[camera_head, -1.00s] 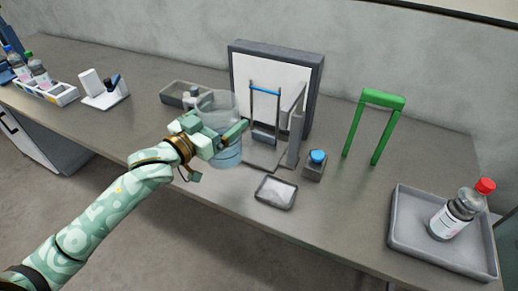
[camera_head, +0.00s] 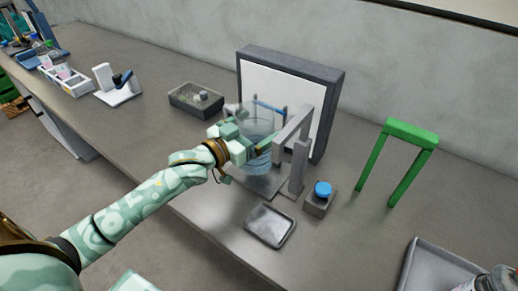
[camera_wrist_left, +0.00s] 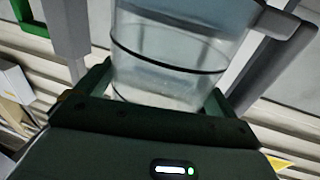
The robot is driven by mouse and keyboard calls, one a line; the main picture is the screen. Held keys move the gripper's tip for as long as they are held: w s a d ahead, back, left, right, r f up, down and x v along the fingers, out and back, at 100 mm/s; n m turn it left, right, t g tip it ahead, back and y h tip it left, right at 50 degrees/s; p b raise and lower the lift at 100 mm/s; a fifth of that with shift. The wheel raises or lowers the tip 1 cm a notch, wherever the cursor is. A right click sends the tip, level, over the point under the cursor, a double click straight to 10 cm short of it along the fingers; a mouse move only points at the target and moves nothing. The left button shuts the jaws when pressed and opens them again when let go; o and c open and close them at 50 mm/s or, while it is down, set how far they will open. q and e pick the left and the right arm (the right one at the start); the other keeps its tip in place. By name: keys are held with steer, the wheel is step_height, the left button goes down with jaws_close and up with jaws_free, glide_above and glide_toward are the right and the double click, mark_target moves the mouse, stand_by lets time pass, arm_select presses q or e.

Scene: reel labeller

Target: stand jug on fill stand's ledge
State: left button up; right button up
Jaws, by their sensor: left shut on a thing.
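The clear jug (camera_head: 257,143) holds some bluish liquid and looks roughly upright in the head view. My left gripper (camera_head: 246,148) is shut on it from the left. The wrist view shows the jug (camera_wrist_left: 170,55) with dark rings between the two fingers (camera_wrist_left: 160,100). The fill stand (camera_head: 297,165) has a grey upright and arm in front of a white backboard (camera_head: 280,90). The jug overlaps the stand's front, and its ledge is largely hidden behind the jug and my gripper. I cannot tell whether the jug touches the ledge. My right gripper is not in view.
A small grey box with a blue button (camera_head: 322,188) stands right of the stand. A small grey tray (camera_head: 270,225) lies in front. A green arch (camera_head: 411,133) stands at right. A clear-lidded box (camera_head: 196,98) sits behind left. Open bench lies between the button and arch.

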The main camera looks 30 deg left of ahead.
arm_select(q)
step_height(320, 180, down, 4)
steer(key=shift+w+f+b, duration=0.15)
steer(key=shift+f+b, duration=0.1)
steer(key=shift+b, duration=0.6)
steer(key=shift+f, duration=0.35)
steer(key=shift+r, duration=0.1)
steer(key=o, duration=1)
steer(key=shift+f, duration=0.2)
steer(key=shift+r, duration=0.1)
